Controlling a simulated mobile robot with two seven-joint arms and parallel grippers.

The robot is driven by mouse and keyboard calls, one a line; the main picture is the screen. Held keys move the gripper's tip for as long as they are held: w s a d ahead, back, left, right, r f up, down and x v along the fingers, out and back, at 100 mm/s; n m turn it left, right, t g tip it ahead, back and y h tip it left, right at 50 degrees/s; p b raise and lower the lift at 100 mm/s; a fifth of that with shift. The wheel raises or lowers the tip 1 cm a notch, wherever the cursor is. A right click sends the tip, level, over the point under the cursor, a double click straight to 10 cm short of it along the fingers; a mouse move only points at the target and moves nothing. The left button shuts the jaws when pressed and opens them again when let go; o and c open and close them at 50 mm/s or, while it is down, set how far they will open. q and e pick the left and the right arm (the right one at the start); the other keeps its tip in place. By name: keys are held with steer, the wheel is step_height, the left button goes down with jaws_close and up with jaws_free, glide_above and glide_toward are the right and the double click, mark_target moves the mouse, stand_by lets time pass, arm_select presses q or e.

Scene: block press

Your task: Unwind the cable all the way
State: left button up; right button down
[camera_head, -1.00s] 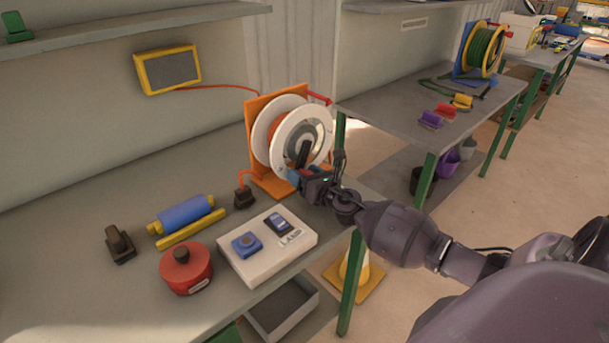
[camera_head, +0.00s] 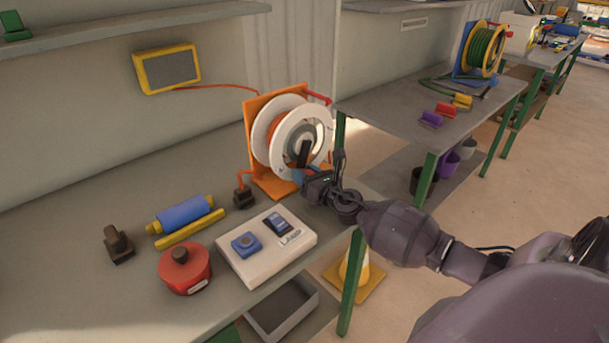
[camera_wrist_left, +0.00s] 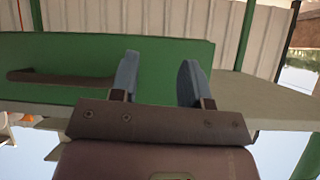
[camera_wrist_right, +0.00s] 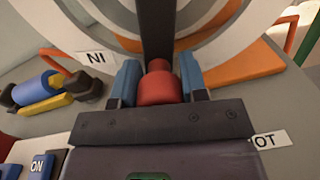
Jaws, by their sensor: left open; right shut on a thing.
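The cable reel has white flanges (camera_head: 263,135) and an orange stand (camera_head: 252,108) at the far right of the bench. Orange cable shows between the flanges, and a length runs down to a black plug (camera_head: 243,198) on the bench. A dark crank arm (camera_head: 304,152) lies across the reel's face. My right gripper (camera_head: 300,175) is at its lower end. In the right wrist view its blue fingers are shut on the red crank knob (camera_wrist_right: 159,88). My left gripper (camera_wrist_left: 157,78) is open and empty in front of a green panel (camera_wrist_left: 60,55); it is outside the head view.
A white control box (camera_head: 268,253) with blue controls, a red round pot (camera_head: 185,272), a blue roller (camera_head: 184,213) and a dark block (camera_head: 118,246) stand on the bench. A yellow-framed display (camera_head: 168,69) hangs on the wall. Another reel (camera_head: 485,52) stands on the table behind.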

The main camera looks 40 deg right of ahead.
mark_target(312, 161)
steer(key=shift+d+f+n+b, duration=0.3)
steer(key=shift+d+n, duration=0.15)
steer(key=shift+n, duration=0.25)
steer(key=shift+d+f+n+b, duration=0.1)
steer(key=shift+d+n+b, duration=0.4)
steer(key=shift+n, duration=0.3)
steer(key=shift+w+d+n+b, duration=0.1)
steer(key=shift+d+n+b, duration=0.2)
steer(key=shift+d+n, duration=0.7)
steer(key=shift+d+r+n, duration=0.25)
steer(key=shift+d+n, duration=0.05)
steer(key=shift+n, duration=0.8)
steer(key=shift+d+n+b, duration=0.2)
steer(key=shift+n+b, duration=0.1)
arm_select(q)
steer(key=shift+w+d+f, duration=0.3)
steer(key=shift+w+f, duration=0.25)
steer(key=shift+f, duration=0.2)
arm_select(e)
steer(key=shift+d+r, duration=0.1)
steer(key=shift+r, duration=0.05)
arm_select(q)
steer(key=shift+w, duration=0.1)
arm_select(e)
steer(key=shift+w, duration=0.1)
steer(key=c, duration=0.7)
jaws_free()
steer(key=shift+o, duration=0.2)
